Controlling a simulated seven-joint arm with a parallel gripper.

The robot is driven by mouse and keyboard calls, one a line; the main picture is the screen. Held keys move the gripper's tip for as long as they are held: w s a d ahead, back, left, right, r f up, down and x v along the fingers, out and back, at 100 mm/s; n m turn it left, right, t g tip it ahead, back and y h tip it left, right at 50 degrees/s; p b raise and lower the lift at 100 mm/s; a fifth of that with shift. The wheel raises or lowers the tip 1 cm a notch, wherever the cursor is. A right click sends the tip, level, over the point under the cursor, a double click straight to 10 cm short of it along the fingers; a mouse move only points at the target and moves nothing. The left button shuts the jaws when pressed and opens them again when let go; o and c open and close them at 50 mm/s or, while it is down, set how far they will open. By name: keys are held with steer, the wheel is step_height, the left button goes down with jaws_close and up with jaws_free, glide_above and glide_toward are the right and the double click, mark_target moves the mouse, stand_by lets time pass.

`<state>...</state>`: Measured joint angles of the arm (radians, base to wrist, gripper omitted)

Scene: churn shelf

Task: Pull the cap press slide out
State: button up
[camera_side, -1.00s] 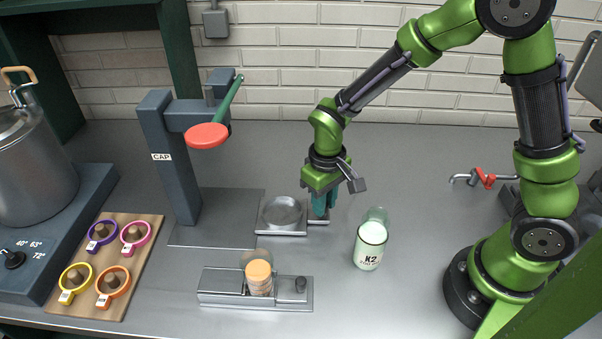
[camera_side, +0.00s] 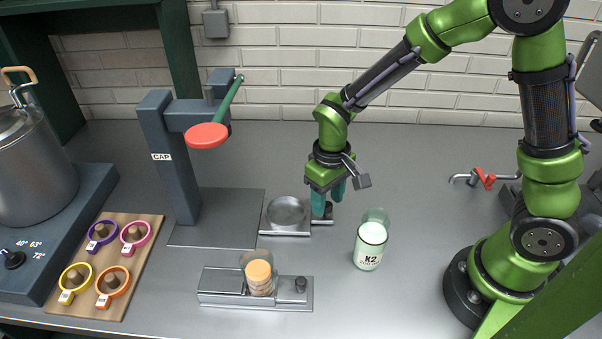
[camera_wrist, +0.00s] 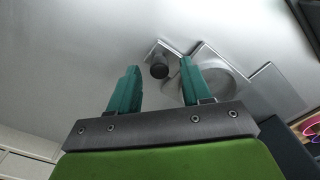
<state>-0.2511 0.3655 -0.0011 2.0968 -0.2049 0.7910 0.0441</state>
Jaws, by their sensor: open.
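The cap press (camera_side: 171,160) stands at the left back, a dark column marked CAP with a red-padded lever (camera_side: 207,135). Its slide (camera_side: 286,213) is a grey plate with a round dish, sticking out to the right of the base plate (camera_side: 215,218). The slide's dark knob (camera_side: 327,208) is at its right end; it also shows in the wrist view (camera_wrist: 159,70). My gripper (camera_side: 331,196) is open and empty, with teal fingers above and beside the knob. In the wrist view the knob lies between and beyond the fingertips (camera_wrist: 160,72), apart from both.
A glass bottle marked K2 (camera_side: 370,246) stands right of the slide. In front, a metal holder (camera_side: 222,283) carries a stack of caps (camera_side: 259,277). A wooden board (camera_side: 140,255) with coloured rings and a pot (camera_side: 35,165) are at left.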

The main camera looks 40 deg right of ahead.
step_height(320, 180, up, 16)
stand_by(0.3)
steer(key=s+d+r+m+t+y, duration=0.1)
steer(key=s+d+r+m+t, duration=0.1)
steer(key=s, duration=0.3)
steer(key=s+d+r+m+t+y, duration=0.1)
steer(key=s+d+r+m+t, duration=0.1)
steer(key=s+t, duration=0.3)
steer(key=shift+s+d+r, duration=0.15)
steer(key=shift+s+d, duration=0.15)
steer(key=shift+d, duration=0.45)
steer(key=shift+o, duration=0.3)
